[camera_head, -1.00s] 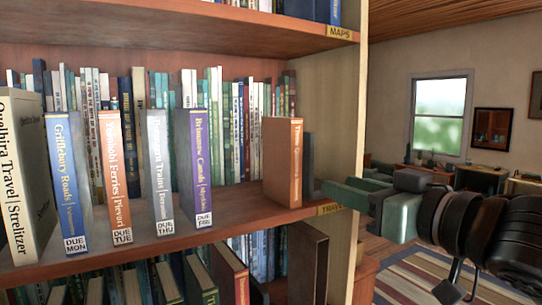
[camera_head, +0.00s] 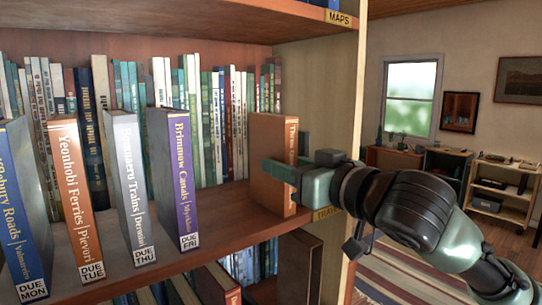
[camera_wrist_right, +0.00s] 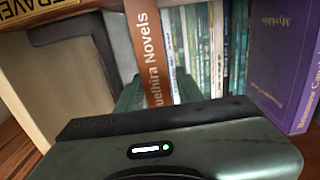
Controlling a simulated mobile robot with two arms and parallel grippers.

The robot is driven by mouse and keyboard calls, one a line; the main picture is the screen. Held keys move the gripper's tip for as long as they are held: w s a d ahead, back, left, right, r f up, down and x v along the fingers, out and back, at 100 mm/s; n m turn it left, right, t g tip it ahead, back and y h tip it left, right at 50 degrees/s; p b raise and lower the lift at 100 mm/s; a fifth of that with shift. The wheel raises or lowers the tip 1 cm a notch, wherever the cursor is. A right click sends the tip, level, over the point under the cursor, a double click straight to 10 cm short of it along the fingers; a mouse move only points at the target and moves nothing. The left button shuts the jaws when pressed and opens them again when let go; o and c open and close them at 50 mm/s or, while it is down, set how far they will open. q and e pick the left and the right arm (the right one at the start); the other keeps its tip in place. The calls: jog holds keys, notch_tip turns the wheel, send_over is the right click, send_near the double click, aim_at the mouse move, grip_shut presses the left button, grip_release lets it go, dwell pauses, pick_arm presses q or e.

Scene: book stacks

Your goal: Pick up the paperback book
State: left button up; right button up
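The paperback book (camera_head: 270,135), orange-brown with white spine lettering, stands upright near the right end of the shelf. Its spine (camera_wrist_right: 150,50) reads "…uelhira Novels" in the right wrist view. My right gripper (camera_head: 290,160) is at the spine, with one green finger over the book's left face and the other on its right side. The fingers look open around the book; whether either touches it I cannot tell. In the right wrist view the gripper body hides the spine's near end. My left gripper is not in view.
Upright books stand left on the same shelf: a purple one (camera_head: 172,175), a grey one (camera_head: 130,185), an orange one (camera_head: 75,200) and a blue one (camera_head: 20,215). Thinner books (camera_head: 215,125) line the back. The shelf's side panel (camera_head: 320,95) stands close on the right.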

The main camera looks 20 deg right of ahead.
aim_at(272, 156)
jog(key=p+x, duration=0.1)
jog(key=x, duration=0.2)
jog(key=shift+w+r+p, duration=0.35)
jog(key=shift+r+p, duration=0.05)
jog(key=shift+w+a+f, duration=0.1)
jog(key=shift+w+f, duration=0.05)
jog(key=shift+w, duration=0.15)
jog(key=shift+s, duration=0.1)
grip_shut()
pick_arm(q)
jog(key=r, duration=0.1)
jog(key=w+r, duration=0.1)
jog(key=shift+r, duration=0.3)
